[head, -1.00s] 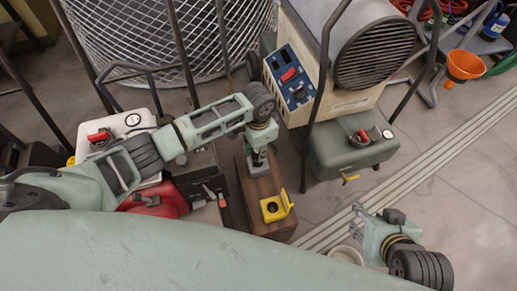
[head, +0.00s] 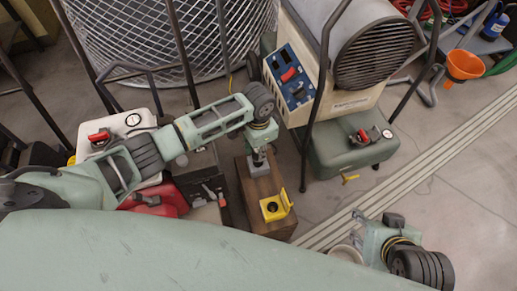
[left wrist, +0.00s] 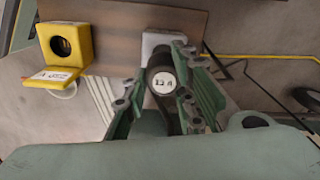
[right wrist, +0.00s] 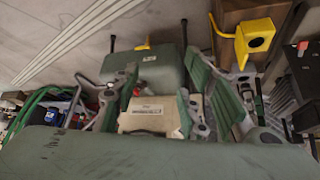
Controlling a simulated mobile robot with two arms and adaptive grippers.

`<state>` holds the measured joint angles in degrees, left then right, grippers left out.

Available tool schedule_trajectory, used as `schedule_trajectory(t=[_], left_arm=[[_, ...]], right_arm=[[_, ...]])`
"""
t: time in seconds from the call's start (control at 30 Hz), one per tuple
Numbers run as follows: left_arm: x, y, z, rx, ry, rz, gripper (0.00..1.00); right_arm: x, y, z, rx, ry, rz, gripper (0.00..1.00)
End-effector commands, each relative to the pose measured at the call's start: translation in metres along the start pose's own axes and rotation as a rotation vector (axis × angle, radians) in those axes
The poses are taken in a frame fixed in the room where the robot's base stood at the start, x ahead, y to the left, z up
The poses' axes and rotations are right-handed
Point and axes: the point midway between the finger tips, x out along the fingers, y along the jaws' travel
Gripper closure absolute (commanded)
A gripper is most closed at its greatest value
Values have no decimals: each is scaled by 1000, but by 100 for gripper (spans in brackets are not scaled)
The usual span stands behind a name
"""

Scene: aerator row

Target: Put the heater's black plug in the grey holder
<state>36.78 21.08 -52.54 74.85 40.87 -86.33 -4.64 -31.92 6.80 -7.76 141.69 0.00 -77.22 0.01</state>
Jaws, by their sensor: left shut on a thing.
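My left gripper (left wrist: 160,100) is shut on the black plug (left wrist: 165,83), whose round end carries a white "13 A" label in the left wrist view. The grey holder (left wrist: 156,41) is right behind the plug. I cannot tell whether the plug is seated in it. In the head view the left gripper (head: 259,150) points down at the grey holder (head: 257,164) on the brown wooden block (head: 255,185); the plug is hidden there. The cream heater (head: 335,99) stands behind to the right. My right gripper (right wrist: 150,90) is open and empty, low at the right in the head view (head: 360,228).
A yellow socket box (head: 274,208) with its lid open sits at the near end of the block; it also shows in the left wrist view (left wrist: 65,42). A green tank (head: 350,150) is under the heater. A red can (head: 160,202) lies left.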

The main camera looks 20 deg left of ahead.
Motion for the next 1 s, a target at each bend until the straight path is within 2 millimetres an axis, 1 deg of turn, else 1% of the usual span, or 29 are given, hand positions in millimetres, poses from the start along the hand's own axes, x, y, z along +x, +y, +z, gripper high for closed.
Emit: schedule_trajectory(t=[1.0], left_arm=[[12, 0, 0, 0, 1, 0, 100]], right_arm=[[4, -5, -24, -2, 106, -9, 60]])
